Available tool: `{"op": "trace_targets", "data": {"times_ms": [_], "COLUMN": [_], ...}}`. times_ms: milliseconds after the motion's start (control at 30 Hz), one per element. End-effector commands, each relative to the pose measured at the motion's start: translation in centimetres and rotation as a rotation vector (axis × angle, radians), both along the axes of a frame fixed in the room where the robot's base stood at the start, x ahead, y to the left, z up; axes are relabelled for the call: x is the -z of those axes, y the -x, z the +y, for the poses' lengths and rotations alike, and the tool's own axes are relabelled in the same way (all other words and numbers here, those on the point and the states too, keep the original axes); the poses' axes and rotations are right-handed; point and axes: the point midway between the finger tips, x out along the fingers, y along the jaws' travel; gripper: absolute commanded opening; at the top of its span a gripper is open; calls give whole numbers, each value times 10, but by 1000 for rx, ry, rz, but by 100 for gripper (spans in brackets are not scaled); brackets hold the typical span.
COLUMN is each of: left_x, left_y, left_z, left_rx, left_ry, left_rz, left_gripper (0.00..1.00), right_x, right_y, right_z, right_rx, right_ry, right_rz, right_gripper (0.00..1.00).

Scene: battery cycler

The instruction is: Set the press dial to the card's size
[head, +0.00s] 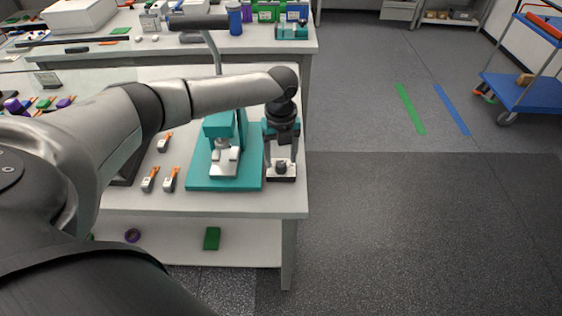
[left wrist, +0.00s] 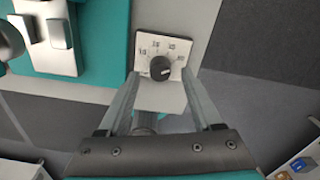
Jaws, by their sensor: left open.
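The teal press (head: 218,128) stands on a teal base near the table's right edge. Beside it is a white dial plate (head: 282,178) with a black round knob (left wrist: 160,68). In the left wrist view, small marks arc around the knob, too blurred to read surely; a pale pointer mark shows on its lower right. My left gripper (head: 281,152) is open and points down over the dial. In the left wrist view its fingers (left wrist: 160,84) flank the knob with visible gaps. A small upright card-like stand (head: 47,80) is at left; its text is unreadable. My right gripper is out of view.
Several orange-and-grey small items (head: 150,180) lie left of the press. A lower shelf holds a green box (head: 212,238) and a purple roll (head: 132,236). A blue cart (head: 525,92) stands far right. The floor right of the table is clear.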

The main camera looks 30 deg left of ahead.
Motion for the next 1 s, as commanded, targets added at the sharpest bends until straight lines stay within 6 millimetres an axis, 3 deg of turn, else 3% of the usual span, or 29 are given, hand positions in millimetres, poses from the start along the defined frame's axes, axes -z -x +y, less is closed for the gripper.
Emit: {"op": "trace_targets", "data": {"times_ms": [200, 500, 1000], "left_x": [19, 20, 20], "left_y": [0, 0, 0], "left_z": [0, 0, 0], "left_rx": [0, 0, -1], "left_ry": [0, -1, -1], "left_rz": [0, -1, -1], "left_gripper": [66, 66, 10], "right_x": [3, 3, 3], "right_y": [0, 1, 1], "right_z": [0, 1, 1], "right_rx": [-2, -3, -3], "right_ry": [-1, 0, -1], "right_rz": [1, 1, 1], "right_gripper": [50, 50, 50]}}
